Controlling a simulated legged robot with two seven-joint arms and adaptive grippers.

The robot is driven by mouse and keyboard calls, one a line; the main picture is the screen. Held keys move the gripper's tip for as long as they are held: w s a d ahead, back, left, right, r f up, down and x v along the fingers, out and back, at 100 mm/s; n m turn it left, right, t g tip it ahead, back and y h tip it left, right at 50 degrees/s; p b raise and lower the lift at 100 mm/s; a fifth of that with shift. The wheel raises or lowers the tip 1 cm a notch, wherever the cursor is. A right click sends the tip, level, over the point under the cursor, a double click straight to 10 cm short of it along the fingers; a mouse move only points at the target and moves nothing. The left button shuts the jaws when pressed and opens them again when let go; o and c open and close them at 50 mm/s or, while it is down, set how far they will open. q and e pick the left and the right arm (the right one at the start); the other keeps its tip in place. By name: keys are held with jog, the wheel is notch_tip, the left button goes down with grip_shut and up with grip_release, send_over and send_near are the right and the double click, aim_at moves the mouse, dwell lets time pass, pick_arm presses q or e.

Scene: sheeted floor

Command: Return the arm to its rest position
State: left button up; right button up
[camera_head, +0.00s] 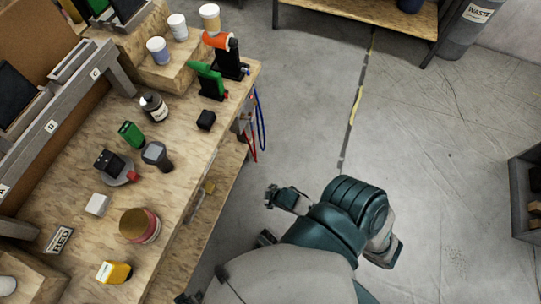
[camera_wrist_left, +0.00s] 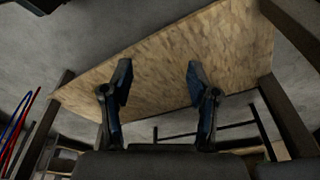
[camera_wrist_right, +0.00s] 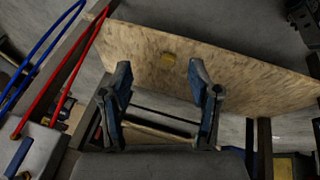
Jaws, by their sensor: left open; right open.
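My right gripper (camera_wrist_right: 160,68) is open and empty in the right wrist view, its two blue-and-black fingers apart in front of a wooden shelf. My left gripper (camera_wrist_left: 159,68) is open and empty in the left wrist view, also facing a wooden shelf board. In the head view a teal and grey arm of mine reaches beside the workbench (camera_head: 186,172), and a dark gripper (camera_head: 272,196) shows at its end, off the bench's right edge. The other gripper is mostly hidden or cut off at the bottom there. Neither gripper touches an object.
The bench holds cups, a bottle (camera_head: 153,106), a green tool (camera_head: 206,79), an orange-and-black tool (camera_head: 224,53), a red-brown jar (camera_head: 140,225) and a yellow box (camera_head: 114,271). Red and blue cables (camera_head: 259,125) hang off its edge.

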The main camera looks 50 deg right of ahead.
jog(key=shift+s+a+m+g, duration=1.4)
jog(key=shift+s+a+m, duration=0.9)
jog(key=shift+s+a, duration=0.75)
pick_arm(q)
jog(key=s+f+p, duration=0.4)
jog(key=f+p, duration=0.1)
jog(key=f, duration=0.6)
jog(key=shift+a+f, duration=0.2)
jog(key=shift+a, duration=0.05)
pick_arm(e)
jog(key=s+f, duration=0.3)
jog(key=f, duration=0.9)
jog(key=shift+s+d+f+y, duration=0.2)
jog(key=shift+s+d+y, duration=0.05)
jog(key=shift+s+y, duration=0.15)
pick_arm(q)
jog(key=shift+s+d+r, duration=0.1)
jog(key=shift+d, duration=0.1)
pick_arm(e)
jog(key=shift+d, duration=0.2)
pick_arm(q)
jog(key=shift+a, duration=0.1)
pick_arm(e)
jog(key=shift+a, duration=0.1)
